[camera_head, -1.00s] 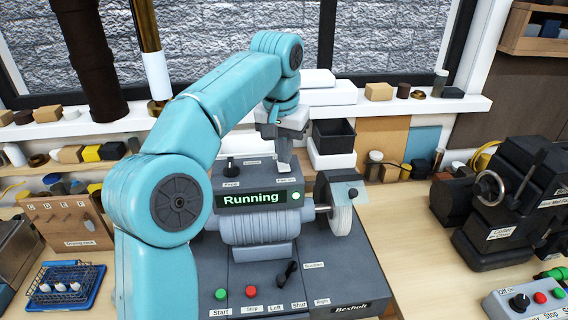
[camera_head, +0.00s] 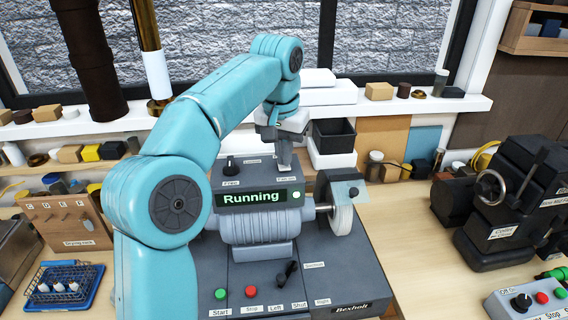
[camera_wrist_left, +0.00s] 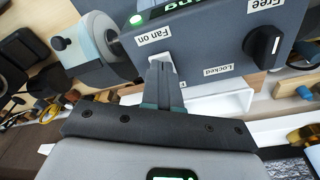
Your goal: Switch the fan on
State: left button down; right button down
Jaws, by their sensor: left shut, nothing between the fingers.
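The grey machine (camera_head: 262,226) stands on the bench with a lit display (camera_head: 251,198) reading "Running". A "Fan on" label (camera_wrist_left: 153,35) is on its upper panel, with a lit green lamp (camera_wrist_left: 136,19) near it. My left gripper (camera_head: 285,163) comes down at the panel's back right, by that label. In the left wrist view its closed fingers (camera_wrist_left: 162,72) point at the panel just beside the label, with nothing between them. My right gripper is not in view.
A black knob (camera_wrist_left: 262,47) between "Free" and "Locked" labels is on the same panel. A grinding wheel (camera_head: 341,213) is at the machine's right. Green (camera_head: 220,293) and red (camera_head: 282,291) buttons and a black lever (camera_head: 287,272) are in front. A black bin (camera_head: 333,134) stands behind.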

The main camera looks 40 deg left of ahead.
pick_arm(q)
jog(key=shift+f+b, duration=0.9)
jog(key=shift+f, duration=0.2)
notch_tip(320, 180, up, 3)
jog(key=p, duration=0.3)
jog(key=shift+f, duration=0.2)
notch_tip(320, 180, up, 2)
jog(key=shift+r+p, duration=0.15)
jog(key=shift+p, duration=0.6)
jog(key=shift+r, duration=1.3)
jog(key=shift+s, duration=0.1)
